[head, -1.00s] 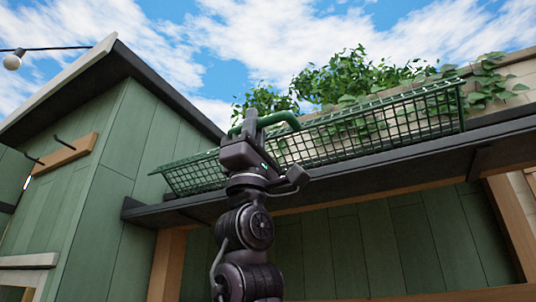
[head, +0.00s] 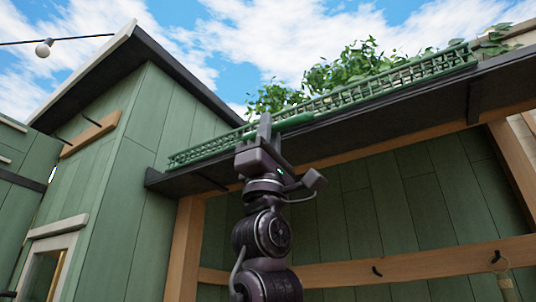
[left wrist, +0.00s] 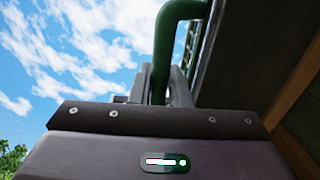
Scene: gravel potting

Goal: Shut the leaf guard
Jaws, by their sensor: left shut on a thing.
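The leaf guard (head: 400,77) is a long green mesh panel along the dark gutter edge of the roof. It now shows as a narrow, foreshortened strip lying close to the gutter. Its green bar handle (head: 296,121) is at the near side. My left gripper (head: 264,128) reaches up from below and is shut on the handle. In the left wrist view the green handle (left wrist: 178,25) passes between the fingers, with some mesh behind it. Whether the guard touches the gutter all along cannot be told. My right gripper is not in view.
The dark gutter (head: 400,110) runs above a green plank wall (head: 370,215) with wooden beams. Leafy plants (head: 345,68) rise behind the guard. A green shed (head: 130,150) stands at the left, and a bulb (head: 44,48) hangs on a wire. Open sky is above.

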